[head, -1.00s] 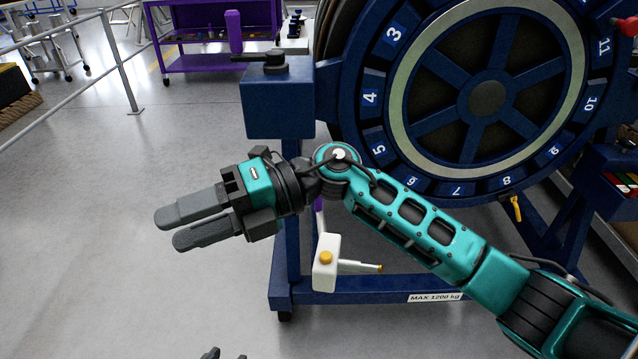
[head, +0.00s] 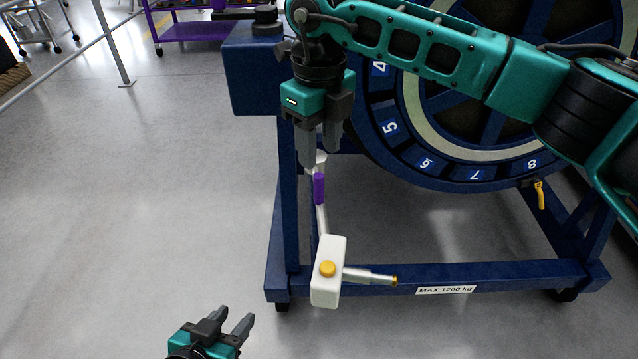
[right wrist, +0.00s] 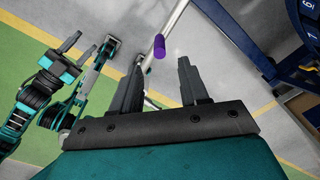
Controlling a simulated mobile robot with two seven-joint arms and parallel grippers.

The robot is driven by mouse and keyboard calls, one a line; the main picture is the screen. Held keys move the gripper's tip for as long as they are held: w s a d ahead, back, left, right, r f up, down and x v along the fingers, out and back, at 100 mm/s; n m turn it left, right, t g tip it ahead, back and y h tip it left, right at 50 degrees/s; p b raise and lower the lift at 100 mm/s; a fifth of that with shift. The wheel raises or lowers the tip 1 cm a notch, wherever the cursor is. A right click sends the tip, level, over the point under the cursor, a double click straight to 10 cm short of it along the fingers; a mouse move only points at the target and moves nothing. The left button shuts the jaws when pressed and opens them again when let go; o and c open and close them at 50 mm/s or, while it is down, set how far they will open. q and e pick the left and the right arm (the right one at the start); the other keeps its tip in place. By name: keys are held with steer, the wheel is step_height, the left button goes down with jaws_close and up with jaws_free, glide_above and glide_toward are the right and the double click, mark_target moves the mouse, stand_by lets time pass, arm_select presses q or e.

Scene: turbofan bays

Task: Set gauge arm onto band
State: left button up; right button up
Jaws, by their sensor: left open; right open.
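The gauge arm is a pale rod with a purple grip (head: 319,188), hanging down beside the blue stand. At its lower end is a white box (head: 328,285) with a yellow knob and a gold-tipped probe pointing right. The band appears to be the pale ring (head: 424,128) on the blue wheel, partly hidden by my right arm. My right gripper (head: 320,157) is open, pointing down just above the purple grip. In the right wrist view the purple grip (right wrist: 159,47) shows beyond the open fingers, not clasped. My left gripper (head: 237,318) is open and empty, low in the picture.
The blue stand's base beam (head: 520,275) runs behind the white box. A blue block (head: 252,75) stands at the upper left of the wheel. A yellow lever (head: 540,195) hangs below the wheel. Floor at the left is clear, with a railing (head: 113,50) beyond.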

mark_target(319, 172)
step_height(319, 172, down, 9)
steer(key=shift+r+b, duration=0.1)
steer(key=shift+b, duration=0.4)
jaws_close()
stand_by(0.4)
